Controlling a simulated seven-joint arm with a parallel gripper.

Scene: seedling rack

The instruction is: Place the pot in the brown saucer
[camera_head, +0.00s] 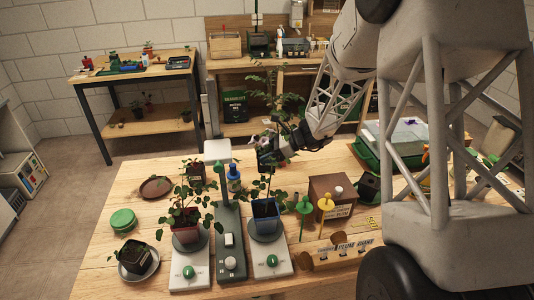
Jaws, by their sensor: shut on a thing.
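My gripper (277,149) is above the middle of the wooden table. It is shut on a small dark pot (264,158), which is partly hidden by the jaws. A tall leafy seedling (277,100) rises above the pot. The held pot is up in the air, behind and above the blue pot. The brown saucer (156,187) lies on the table to the left of my gripper, near the table's left side, and looks empty.
A red-brown pot (186,226) and a blue pot (265,212) with plants stand on white devices with green knobs. A dark pot (195,171) stands right of the saucer. Green discs (122,220) and a potted seedling (132,254) are in front of the saucer.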

